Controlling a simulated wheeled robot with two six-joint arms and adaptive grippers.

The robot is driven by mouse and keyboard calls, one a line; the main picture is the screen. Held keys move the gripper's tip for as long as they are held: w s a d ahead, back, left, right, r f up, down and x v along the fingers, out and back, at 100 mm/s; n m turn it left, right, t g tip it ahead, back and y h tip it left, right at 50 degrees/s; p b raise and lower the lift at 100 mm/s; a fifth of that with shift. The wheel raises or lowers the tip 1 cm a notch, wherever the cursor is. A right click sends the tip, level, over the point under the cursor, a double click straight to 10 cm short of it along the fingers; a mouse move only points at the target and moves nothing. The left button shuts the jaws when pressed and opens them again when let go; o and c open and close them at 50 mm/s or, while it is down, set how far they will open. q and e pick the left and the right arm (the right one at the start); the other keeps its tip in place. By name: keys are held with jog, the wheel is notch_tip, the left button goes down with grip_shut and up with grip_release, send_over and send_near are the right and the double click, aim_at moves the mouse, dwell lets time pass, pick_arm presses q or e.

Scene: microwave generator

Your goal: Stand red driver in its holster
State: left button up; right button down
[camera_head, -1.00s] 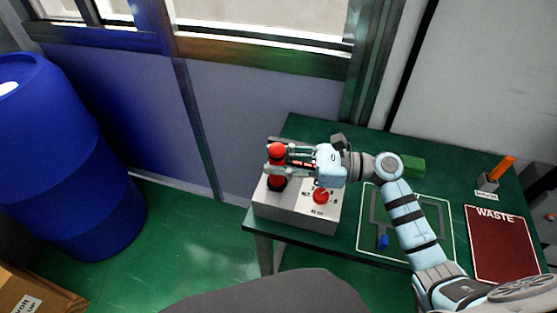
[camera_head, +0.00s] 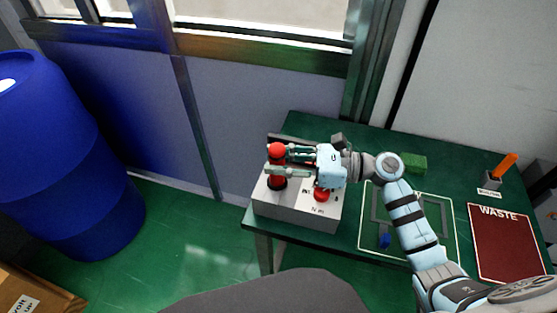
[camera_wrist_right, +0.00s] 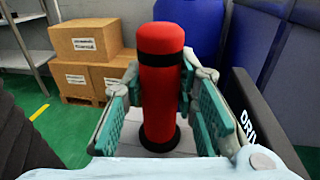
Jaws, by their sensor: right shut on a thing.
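The red driver (camera_head: 277,150) stands upright at the left of a grey box (camera_head: 293,215) on the green table. Its rounded red top and dark foot show in the head view. In the right wrist view it is a red cylinder (camera_wrist_right: 161,105) with a black band, and a black ring surrounds its foot on a pale surface. Whether the foot sits in a socket I cannot tell. My right gripper (camera_head: 277,163) reaches in from the right and is shut on the driver, one finger on each side. My left gripper is not in view.
A red knob (camera_head: 322,195) sits on the box below my gripper. An orange-handled tool (camera_head: 503,166) stands in a small grey holder (camera_head: 489,182). A green block (camera_head: 413,164), blue piece (camera_head: 385,241) and red WASTE mat (camera_head: 508,247) lie on the table. A dark lettered panel (camera_wrist_right: 250,105) flanks the gripper.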

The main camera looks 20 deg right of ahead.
jog(key=shift+f, duration=0.15)
dwell(0.3)
jog(key=c, duration=1.2)
grip_release()
jog(key=shift+d, duration=0.1)
